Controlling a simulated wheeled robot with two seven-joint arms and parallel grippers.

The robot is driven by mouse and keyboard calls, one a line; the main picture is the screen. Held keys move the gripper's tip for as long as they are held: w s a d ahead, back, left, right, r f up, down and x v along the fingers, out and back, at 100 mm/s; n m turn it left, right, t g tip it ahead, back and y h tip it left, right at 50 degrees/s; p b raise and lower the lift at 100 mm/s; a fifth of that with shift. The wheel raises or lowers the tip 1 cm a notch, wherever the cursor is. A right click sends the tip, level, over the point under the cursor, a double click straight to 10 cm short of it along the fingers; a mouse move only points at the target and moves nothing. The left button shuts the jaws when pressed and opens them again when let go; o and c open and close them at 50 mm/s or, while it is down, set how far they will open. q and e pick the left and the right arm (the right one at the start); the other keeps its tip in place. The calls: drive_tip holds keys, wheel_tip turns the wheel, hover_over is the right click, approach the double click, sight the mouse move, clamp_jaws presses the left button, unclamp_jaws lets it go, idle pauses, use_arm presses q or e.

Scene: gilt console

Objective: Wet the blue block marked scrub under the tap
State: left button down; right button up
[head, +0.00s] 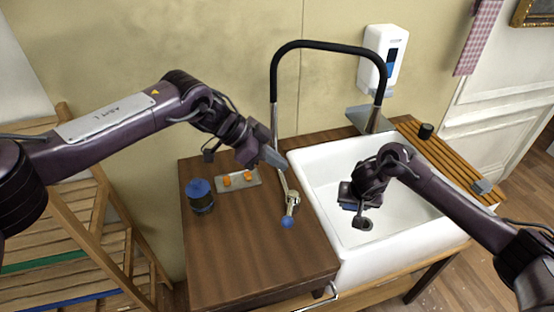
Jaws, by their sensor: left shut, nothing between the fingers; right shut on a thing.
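The tap (325,44) is a tall black arch with metal ends, and its spout comes down over the white sink (315,190). Its metal lever (291,199) has a blue knob and stands on the wooden counter. My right gripper (350,204) is over the sink basin, shut on a blue block (347,207). Only a sliver of the block shows, and its marking is hidden. In the picture this gripper is below and a little left of the spout end. I cannot tell whether water runs. My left gripper (274,158) is shut and empty, above the counter near the tap's base.
A jar with a blue lid (201,196) and a grey tray (240,188) with orange pieces stand on the counter. A white dispenser (382,55) hangs on the wall. A slatted board (450,160) right of the sink bears a black cup (426,131) and a grey block (482,186).

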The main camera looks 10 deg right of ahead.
idle(0.3)
drive_tip(key=s+a+r+p, duration=0.3)
drive_tip(key=s+r+p, duration=0.1)
drive_tip(key=p, duration=0.1)
drive_tip(key=shift+p, duration=0.3)
idle(0.3)
idle(1.1)
